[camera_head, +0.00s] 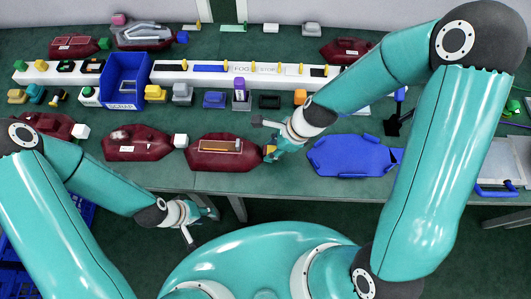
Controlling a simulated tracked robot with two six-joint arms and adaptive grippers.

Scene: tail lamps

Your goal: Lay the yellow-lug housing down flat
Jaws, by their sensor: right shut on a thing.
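The dark red lamp housing (200,163) is near the front edge of the green table, left of my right gripper. A tan rectangular frame shows on its upper face, and a yellow lug shows at its right end. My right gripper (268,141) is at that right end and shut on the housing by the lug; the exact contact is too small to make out. The housing looks roughly level; I cannot tell whether it touches the table. My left gripper (203,228) is open and empty, in front of the table edge, below the housing in the picture.
A blue tray-like piece (350,157) lies right of my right gripper. A blue bin (124,72) and a long white rack (235,69) stand behind. Some green tabletop between them is clear.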

